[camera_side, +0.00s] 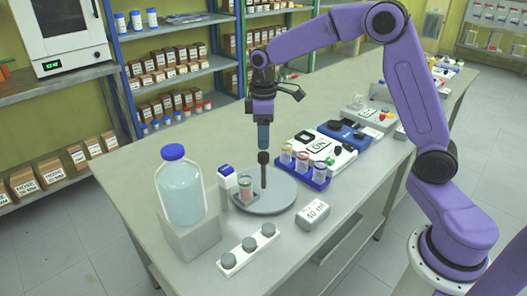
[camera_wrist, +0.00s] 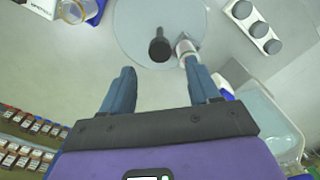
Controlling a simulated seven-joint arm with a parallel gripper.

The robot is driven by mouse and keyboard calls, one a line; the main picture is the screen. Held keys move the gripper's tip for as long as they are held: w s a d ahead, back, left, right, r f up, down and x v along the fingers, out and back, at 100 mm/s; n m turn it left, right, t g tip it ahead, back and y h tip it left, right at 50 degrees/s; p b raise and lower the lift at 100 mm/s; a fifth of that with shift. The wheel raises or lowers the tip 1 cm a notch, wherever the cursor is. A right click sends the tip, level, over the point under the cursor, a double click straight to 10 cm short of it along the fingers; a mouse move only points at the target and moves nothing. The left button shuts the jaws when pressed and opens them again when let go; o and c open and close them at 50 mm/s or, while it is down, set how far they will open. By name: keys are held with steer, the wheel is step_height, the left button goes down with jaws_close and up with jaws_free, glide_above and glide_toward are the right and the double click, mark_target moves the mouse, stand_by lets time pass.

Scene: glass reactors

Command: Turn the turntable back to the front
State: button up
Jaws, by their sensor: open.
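The turntable (camera_side: 280,199) is a flat grey disc on the bench with a dark upright post (camera_side: 263,172) topped by a knob. A small reagent cup (camera_side: 246,187) stands at the disc's left side in the side view. My gripper (camera_side: 263,147) points down just above the post, apart from it. In the wrist view, my gripper (camera_wrist: 160,70) is open and empty, its two blue-grey fingers spread. The post (camera_wrist: 160,45) shows there between and beyond the fingertips, on the disc (camera_wrist: 133,22). A white-rimmed item (camera_wrist: 186,48) is close to the right fingertip.
A large blue-capped bottle (camera_side: 180,190) stands on a grey block at left, with a white dispenser (camera_side: 228,185) beside the turntable. A three-knob strip (camera_side: 248,249) and a labelled box (camera_side: 314,214) lie in front. A blue rack of vials (camera_side: 304,170) is at right.

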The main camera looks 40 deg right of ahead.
mark_target(263, 154)
steer(key=shift+f, duration=3.1)
jaws_close()
